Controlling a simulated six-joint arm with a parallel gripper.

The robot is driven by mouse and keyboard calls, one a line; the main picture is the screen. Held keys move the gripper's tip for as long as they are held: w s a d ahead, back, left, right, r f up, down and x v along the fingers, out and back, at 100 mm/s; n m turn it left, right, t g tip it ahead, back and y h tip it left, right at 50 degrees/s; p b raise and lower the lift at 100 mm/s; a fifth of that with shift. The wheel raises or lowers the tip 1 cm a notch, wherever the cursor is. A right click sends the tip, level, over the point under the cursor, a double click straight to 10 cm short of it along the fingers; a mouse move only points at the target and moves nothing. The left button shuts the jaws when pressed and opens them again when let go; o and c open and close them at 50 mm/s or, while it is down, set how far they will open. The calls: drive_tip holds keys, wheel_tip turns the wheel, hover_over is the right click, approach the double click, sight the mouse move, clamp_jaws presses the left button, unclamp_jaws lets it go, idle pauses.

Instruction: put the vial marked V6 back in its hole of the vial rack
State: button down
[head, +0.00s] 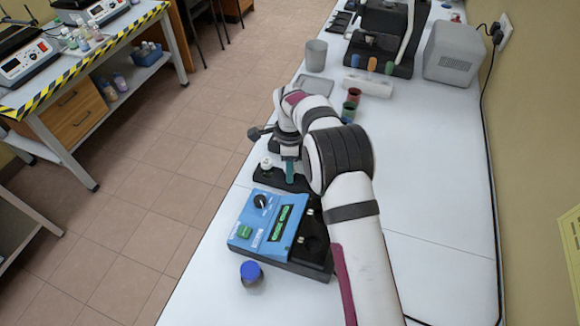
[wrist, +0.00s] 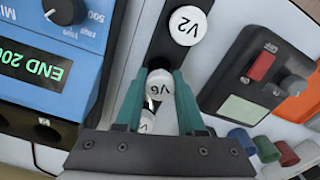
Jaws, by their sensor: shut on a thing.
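The vial marked V6 (wrist: 159,84) has a round white cap and sits between the teal fingers of my gripper (wrist: 160,92) in the wrist view. My gripper is shut on it. The dark vial rack (wrist: 170,48) runs beneath it. I cannot tell whether the vial is in a hole or just above the rack. A vial marked V2 (wrist: 188,26) stands in the rack beyond it. Another white cap (wrist: 147,124) is partly hidden below V6. In the head view my gripper (head: 290,170) is over the rack (head: 268,178), and V6 is hidden there.
A blue instrument (head: 268,222) with green displays stands right in front of the rack. A blue-capped jar (head: 251,272) is near the table's left edge. The white table is clear to the right.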

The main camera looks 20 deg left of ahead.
drive_tip(key=shift+c, duration=0.6)
unclamp_jaws()
drive_tip(key=shift+r, duration=3.5)
